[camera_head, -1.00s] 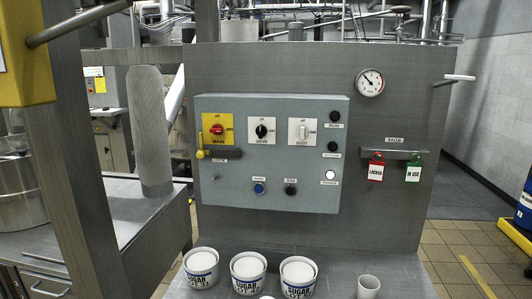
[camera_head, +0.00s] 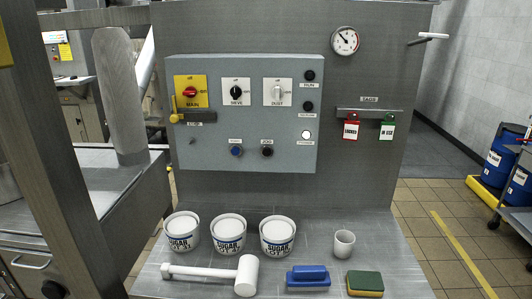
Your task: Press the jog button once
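The jog button (camera_head: 267,152) is a small black round button low on the grey control box (camera_head: 215,140), under a small label reading JOG. A blue button (camera_head: 236,151) sits just left of it under its own label. Nothing covers the jog button. Neither of my grippers shows in the head view.
Above are a red MAIN switch (camera_head: 190,92), SIEVE switch (camera_head: 236,93) and DUST switch (camera_head: 278,92). The shelf holds several sugar tubs (camera_head: 228,235), a white mallet (camera_head: 245,275), a blue brush (camera_head: 308,278), a sponge (camera_head: 365,284) and a cup (camera_head: 344,243). A post (camera_head: 65,150) stands at left.

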